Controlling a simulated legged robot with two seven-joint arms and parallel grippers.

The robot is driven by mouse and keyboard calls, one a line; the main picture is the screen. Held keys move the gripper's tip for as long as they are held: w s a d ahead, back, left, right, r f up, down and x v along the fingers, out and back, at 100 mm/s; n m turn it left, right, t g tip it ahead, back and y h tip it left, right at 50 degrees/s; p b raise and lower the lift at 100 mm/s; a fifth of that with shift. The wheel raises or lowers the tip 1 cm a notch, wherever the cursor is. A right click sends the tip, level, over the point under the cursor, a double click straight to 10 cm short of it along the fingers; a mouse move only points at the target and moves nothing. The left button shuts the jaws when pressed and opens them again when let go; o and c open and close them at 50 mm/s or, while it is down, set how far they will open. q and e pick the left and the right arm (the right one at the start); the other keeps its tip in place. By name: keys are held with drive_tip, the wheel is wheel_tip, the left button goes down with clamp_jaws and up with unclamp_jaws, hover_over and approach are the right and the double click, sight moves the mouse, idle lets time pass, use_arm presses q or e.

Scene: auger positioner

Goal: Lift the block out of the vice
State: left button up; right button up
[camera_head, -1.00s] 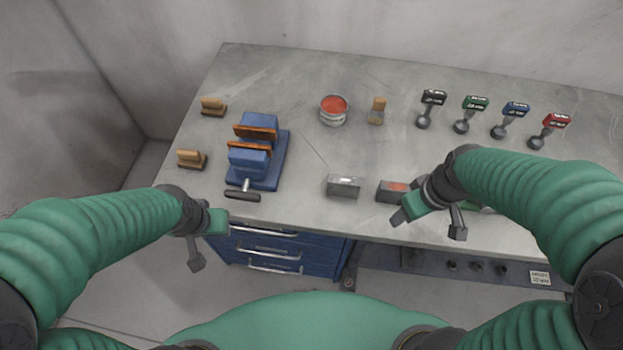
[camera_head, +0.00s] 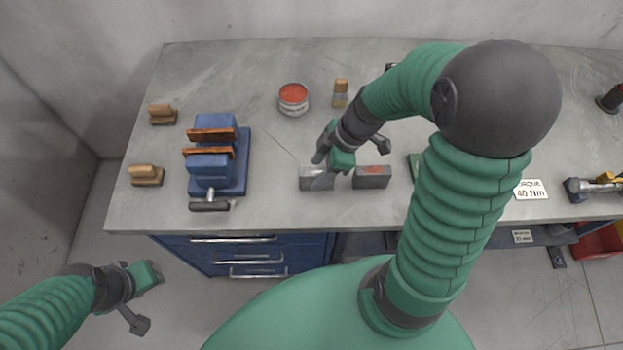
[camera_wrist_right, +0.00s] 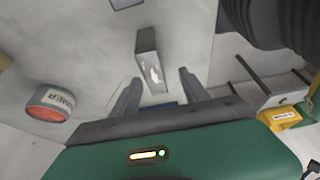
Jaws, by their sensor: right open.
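The blue vice (camera_head: 229,179) stands at the left of the bench, with rust-brown jaw faces (camera_head: 210,143) and a dark handle toward the front edge. I cannot make out a block between its jaws. A grey metal block (camera_head: 316,178) and a red-marked one (camera_head: 372,177) lie right of the vice. My right gripper (camera_head: 335,165) is open over the grey block. In the right wrist view the grey block (camera_wrist_right: 150,62) shows between and just beyond the spread fingers, with no grip on it. My left gripper (camera_head: 146,300) is off the bench at lower left; its opening is unclear.
A red-topped can (camera_head: 293,98) and a brush (camera_head: 341,92) stand behind the blocks. Wooden-handled brushes (camera_head: 146,175) lie left of the vice. Tools (camera_head: 597,187) lie at the right. The bench between vice and grey block is clear.

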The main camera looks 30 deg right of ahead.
sight(310, 180)
drive_tip(key=shift+w+d+f, duration=0.15)
drive_tip(key=shift+d+f, duration=0.05)
drive_tip(key=shift+f, duration=0.35)
drive_tip(key=shift+w+d+f, duration=0.15)
drive_tip(key=shift+d+f, duration=0.05)
drive_tip(key=shift+f, duration=0.3)
drive_tip(key=x, duration=0.4)
drive_tip(key=shift+d, duration=0.15)
drive_tip(key=shift+w+a+f, duration=0.15)
drive_tip(key=shift+a+f, duration=0.05)
drive_tip(key=shift+a, duration=0.05)
drive_tip(key=shift+a+r, duration=0.1)
drive_tip(key=shift+a, duration=0.3)
drive_tip(key=shift+c, duration=1.3)
drive_tip(key=shift+d, duration=0.4)
clamp_jaws()
use_arm(q)
drive_tip(key=shift+d+r, duration=0.15)
drive_tip(key=shift+d, duration=0.5)
use_arm(e)
drive_tip(key=shift+a, duration=0.1)
